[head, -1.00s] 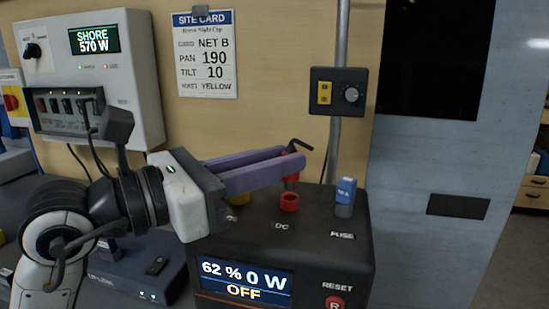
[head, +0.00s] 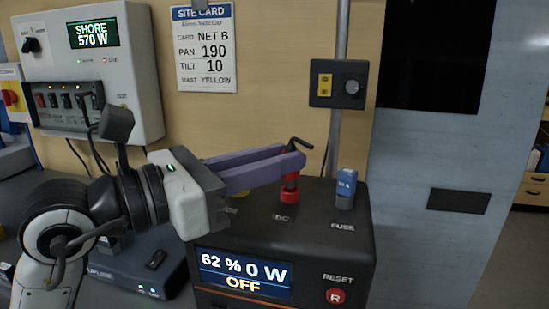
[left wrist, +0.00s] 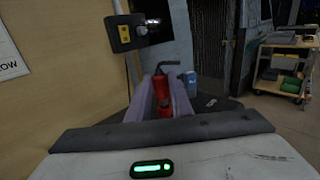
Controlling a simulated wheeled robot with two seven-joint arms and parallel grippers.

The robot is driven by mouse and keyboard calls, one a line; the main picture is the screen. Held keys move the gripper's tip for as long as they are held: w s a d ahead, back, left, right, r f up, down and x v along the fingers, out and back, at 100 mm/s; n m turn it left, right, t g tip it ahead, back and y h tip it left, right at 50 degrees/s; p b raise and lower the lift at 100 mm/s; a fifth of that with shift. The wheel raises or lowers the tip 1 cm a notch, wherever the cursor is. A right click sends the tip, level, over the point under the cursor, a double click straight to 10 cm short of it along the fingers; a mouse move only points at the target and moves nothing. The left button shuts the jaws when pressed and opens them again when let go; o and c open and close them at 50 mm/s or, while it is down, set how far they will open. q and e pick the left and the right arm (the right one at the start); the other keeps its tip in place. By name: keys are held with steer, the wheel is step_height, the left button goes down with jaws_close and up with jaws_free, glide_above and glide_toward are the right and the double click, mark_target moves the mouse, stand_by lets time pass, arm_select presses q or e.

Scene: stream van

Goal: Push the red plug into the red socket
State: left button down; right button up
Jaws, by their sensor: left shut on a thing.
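The red plug (head: 290,181) is upright between the purple fingers of my left gripper (head: 292,158), which is shut on it. A black cable end bends out above the fingers. The red socket (head: 289,197) is on top of the dark power box (head: 318,244), by the DC label. The plug's lower end is right at the socket; I cannot tell how deep it sits. In the left wrist view the red plug (left wrist: 160,85) stands between the two fingers (left wrist: 160,98). My right gripper is not in view.
A blue fuse (head: 345,188) stands on the box to the right of the socket. The box screen (head: 244,273) reads 62 %, 0 W, OFF, beside a red RESET button (head: 335,296). A wall switch box (head: 338,88) and pole are behind.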

arm_select(q)
steer(key=shift+f+b, duration=0.7)
steer(key=shift+f, duration=0.25)
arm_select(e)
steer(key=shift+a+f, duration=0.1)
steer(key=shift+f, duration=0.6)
arm_select(q)
steer(key=c, duration=1.5)
jaws_free()
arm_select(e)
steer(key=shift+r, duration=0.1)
arm_select(q)
steer(key=shift+s+a, duration=0.15)
steer(key=shift+a, duration=0.15)
steer(key=v, duration=0.9)
steer(key=shift+b, duration=0.3)
steer(key=shift+s+a, duration=0.2)
steer(key=shift+s, duration=0.1)
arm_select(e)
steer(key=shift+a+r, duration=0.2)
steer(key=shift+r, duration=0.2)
